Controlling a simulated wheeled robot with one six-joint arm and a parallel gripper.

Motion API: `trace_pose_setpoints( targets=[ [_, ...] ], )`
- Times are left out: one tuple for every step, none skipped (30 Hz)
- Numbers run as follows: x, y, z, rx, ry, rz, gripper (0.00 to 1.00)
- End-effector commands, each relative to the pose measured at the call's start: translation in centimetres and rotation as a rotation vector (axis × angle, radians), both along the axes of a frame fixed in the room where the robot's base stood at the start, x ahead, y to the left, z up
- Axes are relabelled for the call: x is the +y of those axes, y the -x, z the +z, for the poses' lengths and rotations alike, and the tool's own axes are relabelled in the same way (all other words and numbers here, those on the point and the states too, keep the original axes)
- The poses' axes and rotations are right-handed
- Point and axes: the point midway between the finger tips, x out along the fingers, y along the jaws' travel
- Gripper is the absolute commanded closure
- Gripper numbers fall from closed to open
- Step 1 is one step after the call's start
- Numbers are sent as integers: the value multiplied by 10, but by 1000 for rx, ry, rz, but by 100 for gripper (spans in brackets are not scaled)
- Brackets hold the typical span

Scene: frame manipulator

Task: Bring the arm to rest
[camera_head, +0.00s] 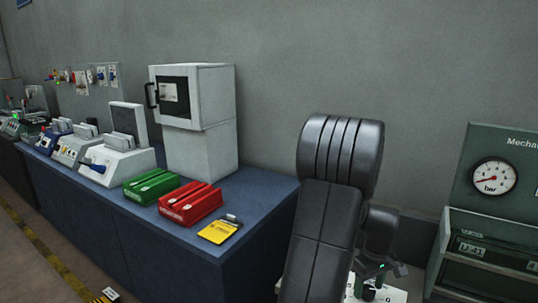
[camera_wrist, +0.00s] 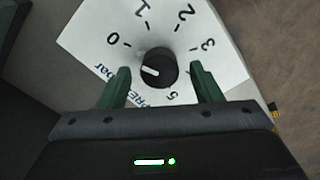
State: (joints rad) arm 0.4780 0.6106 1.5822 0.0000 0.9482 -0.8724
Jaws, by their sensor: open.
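My gripper (camera_wrist: 160,74) is open, with its two green fingers on either side of a black round knob (camera_wrist: 160,78) in the wrist view. A gap shows between the knob and each finger, and nothing is held. The knob has a short white mark pointing left. It sits on a white dial plate (camera_wrist: 215,35) with printed numbers and lettering. In the head view, my black arm (camera_head: 335,205) reaches down in the middle of the picture. My gripper also shows low there (camera_head: 375,285), partly hidden, over a white surface (camera_head: 398,294).
A blue bench (camera_head: 262,190) on the left carries a green box (camera_head: 151,187), a red box (camera_head: 190,204), a yellow device (camera_head: 219,232) and a white cabinet (camera_head: 206,95). A green panel with a gauge (camera_head: 494,177) stands right of my arm. A grey wall is behind.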

Motion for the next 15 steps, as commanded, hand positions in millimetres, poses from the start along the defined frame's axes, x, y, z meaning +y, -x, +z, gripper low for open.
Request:
trace_pose_setpoints(
  targets=[
    [0, 0, 0, 0, 0, -39, 41],
    [0, 0, 0, 0, 0, -63, 41],
    [0, 0, 0, 0, 0, -96, 41],
    [0, 0, 0, 0, 0, -121, 41],
    [0, 0, 0, 0, 0, -146, 41],
    [0, 0, 0, 0, 0, -179, 41],
    [0, 0, 0, 0, 0, -204, 41],
    [0, 0, 0, 0, 0, -229, 41],
    [0, 0, 0, 0, 0, -262, 41],
    [0, 0, 0, 0, 0, -286, 41],
    [0, 0, 0, 0, 0, -310, 41],
    [0, 0, 0, 0, 0, -343, 41],
    [0, 0, 0, 0, 0, -368, 41],
    [0, 0, 0, 0, 0, -393, 41],
    [0, 0, 0, 0, 0, -426, 41]
  ],
)
